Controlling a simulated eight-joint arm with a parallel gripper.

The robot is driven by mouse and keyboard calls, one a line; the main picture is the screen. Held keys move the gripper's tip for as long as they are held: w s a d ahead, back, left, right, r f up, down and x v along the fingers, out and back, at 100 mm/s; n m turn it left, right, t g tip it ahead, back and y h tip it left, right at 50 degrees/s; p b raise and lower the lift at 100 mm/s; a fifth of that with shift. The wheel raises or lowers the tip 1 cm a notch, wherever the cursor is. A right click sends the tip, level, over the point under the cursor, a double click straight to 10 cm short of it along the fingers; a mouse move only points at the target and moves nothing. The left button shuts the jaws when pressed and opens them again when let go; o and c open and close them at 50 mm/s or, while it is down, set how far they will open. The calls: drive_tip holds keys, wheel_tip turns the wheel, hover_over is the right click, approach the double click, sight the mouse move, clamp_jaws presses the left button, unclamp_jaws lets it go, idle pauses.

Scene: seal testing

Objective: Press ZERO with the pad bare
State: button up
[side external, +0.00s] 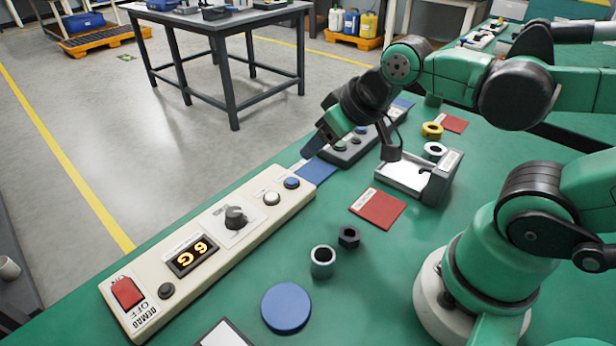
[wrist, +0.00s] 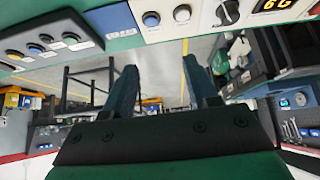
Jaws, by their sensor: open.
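The long cream control panel (side external: 180,262) lies along the table's left edge. It has a white button (side external: 271,198), a blue button (side external: 291,183), a black knob (side external: 235,216) and a lit display (side external: 191,258) reading about "6 G". The wrist view also shows the blue button (wrist: 151,19) and white button (wrist: 182,13); their labels are too small to read. My gripper (side external: 308,152) is open, tilted down just beyond the panel's far end, apart from the buttons. Its fingers (wrist: 160,75) are empty. A blue square (side external: 318,170) and a bare blue disc (side external: 287,307) lie on the table; I cannot tell which is the pad.
A dark grey button box (side external: 345,152) stands behind the gripper. A white-and-grey tray (side external: 405,176), red mat (side external: 378,208), black nut (side external: 349,237), grey ring (side external: 322,262) and yellow ring (side external: 432,131) sit to the right. The green tabletop (side external: 390,285) is clear at front right.

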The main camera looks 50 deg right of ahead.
clamp_jaws()
idle(1.4)
